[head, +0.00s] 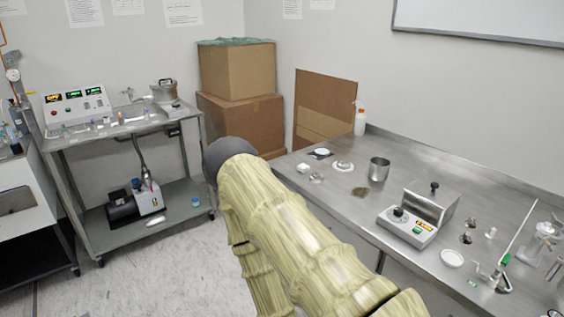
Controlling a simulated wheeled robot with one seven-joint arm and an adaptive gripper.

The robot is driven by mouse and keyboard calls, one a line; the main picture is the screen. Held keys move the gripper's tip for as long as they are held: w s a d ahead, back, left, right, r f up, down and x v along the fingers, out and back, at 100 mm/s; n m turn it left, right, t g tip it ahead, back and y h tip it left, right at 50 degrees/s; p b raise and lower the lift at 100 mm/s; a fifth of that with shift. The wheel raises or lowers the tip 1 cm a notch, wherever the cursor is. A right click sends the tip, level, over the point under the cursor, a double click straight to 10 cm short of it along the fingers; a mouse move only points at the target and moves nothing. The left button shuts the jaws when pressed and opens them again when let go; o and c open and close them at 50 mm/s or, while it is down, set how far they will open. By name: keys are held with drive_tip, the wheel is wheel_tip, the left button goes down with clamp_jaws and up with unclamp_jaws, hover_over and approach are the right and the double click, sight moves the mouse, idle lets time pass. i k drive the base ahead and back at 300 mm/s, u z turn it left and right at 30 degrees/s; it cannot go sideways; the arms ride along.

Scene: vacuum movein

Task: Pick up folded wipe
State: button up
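I cannot pick out the folded wipe with certainty. A small white flat item (155,221) lies on the lower shelf of the metal cart at left, in front of the pump. Another small white piece (303,168) lies at the far left end of the steel bench. Both are too small to tell if either is a folded wipe. My own arm, pale yellow and ribbed with a dark rounded joint, crosses the middle of the head view and hides part of the floor and bench front. No gripper fingers show.
The steel bench (345,205) at right holds a metal cup (379,169), a boxy instrument (408,226), a white dish (452,258) and glassware. The metal cart (190,120) stands at left. Cardboard boxes (237,118) fill the back corner. Floor (150,280) between is clear.

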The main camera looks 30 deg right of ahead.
sight(302, 168)
drive_tip(key=z, duration=0.4)
drive_tip(key=i, duration=1.2)
drive_tip(key=z, duration=0.65)
